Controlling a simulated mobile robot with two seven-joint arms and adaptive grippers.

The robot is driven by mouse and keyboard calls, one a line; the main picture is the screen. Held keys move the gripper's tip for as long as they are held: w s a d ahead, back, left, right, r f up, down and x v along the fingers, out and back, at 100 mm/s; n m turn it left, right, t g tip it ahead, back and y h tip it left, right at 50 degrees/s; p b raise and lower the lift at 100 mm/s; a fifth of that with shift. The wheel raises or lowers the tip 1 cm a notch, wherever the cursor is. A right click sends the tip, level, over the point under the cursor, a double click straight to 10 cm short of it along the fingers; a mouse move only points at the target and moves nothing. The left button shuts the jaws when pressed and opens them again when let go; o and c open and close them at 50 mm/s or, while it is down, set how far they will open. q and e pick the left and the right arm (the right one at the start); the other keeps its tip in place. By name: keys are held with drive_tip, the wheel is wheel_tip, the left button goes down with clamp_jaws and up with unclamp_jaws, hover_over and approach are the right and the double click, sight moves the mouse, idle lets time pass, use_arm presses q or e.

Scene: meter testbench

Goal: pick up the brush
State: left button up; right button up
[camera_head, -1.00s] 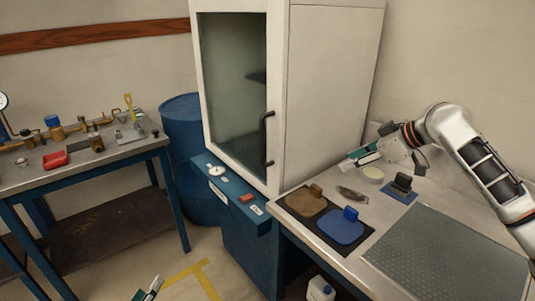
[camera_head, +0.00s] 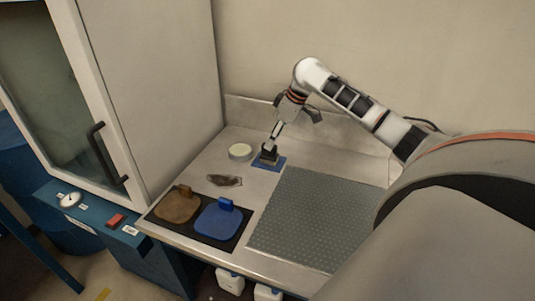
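A small dark block with an upright grip (camera_head: 269,154), which looks like the brush, stands on a blue mat (camera_head: 279,165) at the back of the metal bench. My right gripper (camera_head: 274,137) points down directly over it, its fingertips at or just above the top of the block. The fingers are small and seen from the side, so I cannot tell whether they are open or touch the block. My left gripper is out of view.
A round pale disc (camera_head: 240,152) lies left of the blue mat, with a dark flat piece (camera_head: 225,181) nearer. Brown (camera_head: 177,205) and blue (camera_head: 217,219) handled pads lie at the front left. A grey textured mat (camera_head: 312,222) covers the middle. A tall cabinet (camera_head: 152,75) stands left.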

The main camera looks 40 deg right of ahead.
drive_tip(key=shift+x, duration=2.35)
drive_tip(key=shift+d, duration=0.15)
clamp_jaws()
wheel_tip(320, 180, up, 20)
